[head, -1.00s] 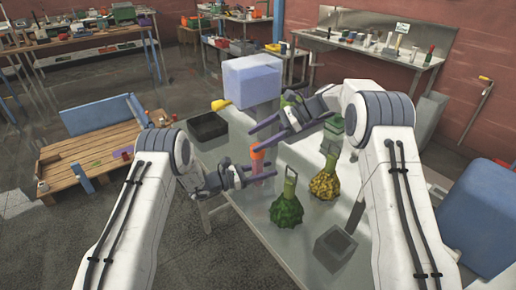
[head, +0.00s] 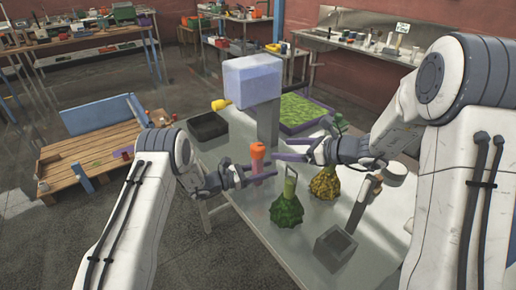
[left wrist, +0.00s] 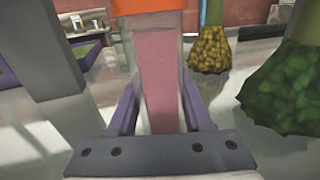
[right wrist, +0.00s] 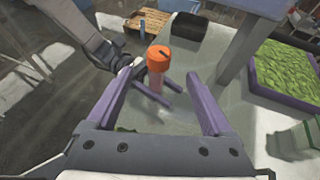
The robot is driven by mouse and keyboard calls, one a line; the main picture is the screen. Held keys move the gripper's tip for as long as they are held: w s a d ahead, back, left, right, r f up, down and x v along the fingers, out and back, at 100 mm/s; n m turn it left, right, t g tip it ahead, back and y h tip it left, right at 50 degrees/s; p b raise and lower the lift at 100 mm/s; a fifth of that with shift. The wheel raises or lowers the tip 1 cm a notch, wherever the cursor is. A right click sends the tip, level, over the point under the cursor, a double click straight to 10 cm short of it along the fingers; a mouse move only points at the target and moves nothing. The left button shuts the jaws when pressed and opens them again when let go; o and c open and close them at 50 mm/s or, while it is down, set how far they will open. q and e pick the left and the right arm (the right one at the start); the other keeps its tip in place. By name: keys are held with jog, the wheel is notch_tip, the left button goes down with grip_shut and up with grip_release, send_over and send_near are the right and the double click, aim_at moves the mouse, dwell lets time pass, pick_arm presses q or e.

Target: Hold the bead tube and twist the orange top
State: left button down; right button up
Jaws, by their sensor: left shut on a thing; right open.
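The bead tube (head: 257,166), clear with pink beads, stands upright on the grey table with its orange top (head: 257,150) on. My left gripper (head: 259,174) is shut on the tube's body; the left wrist view shows the pink fill (left wrist: 160,85) between its purple fingers and the orange top (left wrist: 150,20) above them. My right gripper (head: 295,150) is open and empty, to the right of the tube and apart from it. In the right wrist view the orange top (right wrist: 158,59) shows ahead, between the open fingers.
A green gourd-shaped flask (head: 287,210) and a yellow one (head: 325,184) stand right of the tube. A black tray (head: 207,127), a blue box on a post (head: 252,81) and a green-filled purple tray (head: 304,112) are behind.

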aim_at(264, 146)
jog(key=x, duration=1.1)
jog(key=shift+a, duration=0.1)
jog(key=shift+c, duration=0.3)
grip_shut()
jog(key=shift+w+n+g+y, duration=0.1)
jog(key=shift+n+g+y, duration=0.5)
jog(key=shift+n+g, duration=0.35)
jog(key=n+g+y, duration=0.1)
jog(key=n+g, duration=0.1)
jog(key=g, duration=0.1)
jog(key=shift+n, duration=0.25)
jog(key=shift+g, duration=0.25)
